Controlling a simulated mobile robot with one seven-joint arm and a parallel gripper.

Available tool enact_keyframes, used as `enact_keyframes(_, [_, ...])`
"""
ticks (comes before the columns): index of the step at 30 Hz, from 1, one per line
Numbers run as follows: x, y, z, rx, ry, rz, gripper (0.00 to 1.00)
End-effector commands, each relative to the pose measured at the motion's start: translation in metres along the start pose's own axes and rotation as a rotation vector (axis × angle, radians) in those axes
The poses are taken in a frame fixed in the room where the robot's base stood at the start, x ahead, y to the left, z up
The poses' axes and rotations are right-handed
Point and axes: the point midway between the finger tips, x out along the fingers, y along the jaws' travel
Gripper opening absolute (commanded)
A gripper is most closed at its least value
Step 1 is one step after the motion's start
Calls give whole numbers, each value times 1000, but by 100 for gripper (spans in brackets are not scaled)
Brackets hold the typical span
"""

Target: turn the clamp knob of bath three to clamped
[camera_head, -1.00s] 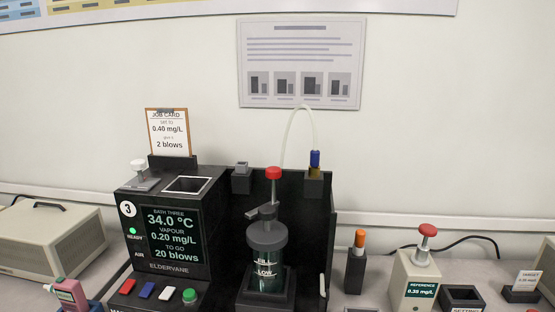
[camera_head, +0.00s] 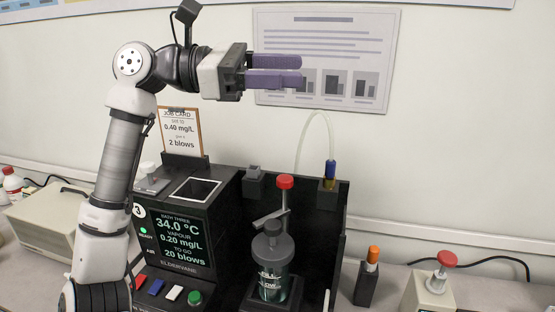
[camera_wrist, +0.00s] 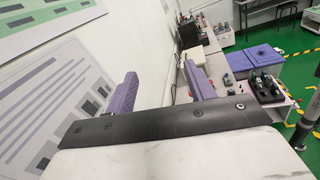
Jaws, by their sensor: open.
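The bath three unit (camera_head: 182,240) is a black machine with a "3" badge and a lit screen reading 34.0 °C, 0.20 mg/L and 20 blows. A red knob (camera_head: 285,182) tops a post over its dark jar (camera_head: 272,250), with a tilted grey arm below the knob. I cannot tell for sure whether this is the clamp knob. A white knob (camera_head: 148,170) stands at the unit's top left. My gripper (camera_head: 300,71) is open and empty, high above the unit in front of the wall poster. Its two purple fingers also show in the wrist view (camera_wrist: 160,72).
A job card (camera_head: 181,131) stands behind the unit. A clear tube (camera_head: 302,140) loops up at the back.

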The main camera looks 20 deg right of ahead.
Motion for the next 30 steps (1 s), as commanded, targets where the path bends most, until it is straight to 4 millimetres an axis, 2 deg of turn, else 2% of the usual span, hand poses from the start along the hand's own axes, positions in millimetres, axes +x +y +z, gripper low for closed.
enact_keyframes(1, [15,23,-15,0,167,-15,54])
enact_keyframes(4, [21,54,-59,-8,479,-54,54])
enact_keyframes(7, [5,72,-90,-36,748,-96,54])
enact_keyframes(9, [-12,79,-102,-64,895,-122,54])
enact_keyframes(12, [-34,83,-109,-103,1044,-148,54])
enact_keyframes(15, [-48,84,-111,-130,1126,-164,54])
enact_keyframes(19, [-51,82,-119,-141,1157,-172,54])
enact_keyframes(23, [-43,77,-137,-140,1154,-175,54])
enact_keyframes(30, [-23,67,-182,-141,1152,-175,54])
